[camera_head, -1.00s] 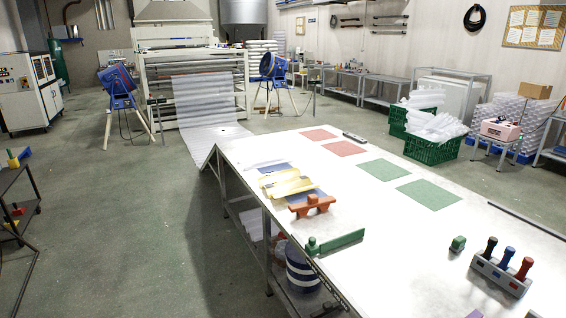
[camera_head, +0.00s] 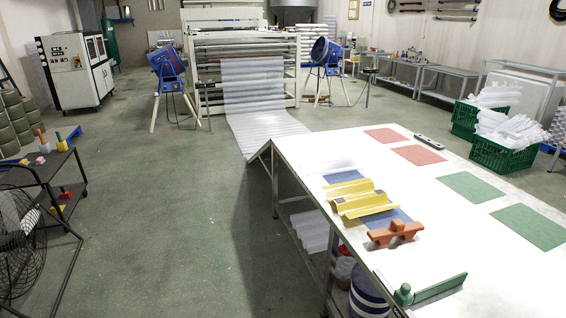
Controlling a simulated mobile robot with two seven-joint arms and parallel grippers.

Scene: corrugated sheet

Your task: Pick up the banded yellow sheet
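The banded yellow sheet (camera_head: 362,203) lies near the left edge of the white table (camera_head: 470,255). It is corrugated, yellow with greyish bands. It rests partly over blue mats, which show behind it (camera_head: 345,177) and in front of it (camera_head: 385,220). An orange-brown tool with a raised grip (camera_head: 395,233) stands just in front of the sheet. Neither of my grippers is in view.
A green-handled bar (camera_head: 430,290) lies near the table's front left edge. Red mats (camera_head: 418,155) and green mats (camera_head: 472,187) lie farther right. A dark cart (camera_head: 50,175) and a fan (camera_head: 20,240) stand at left. The green floor between is clear.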

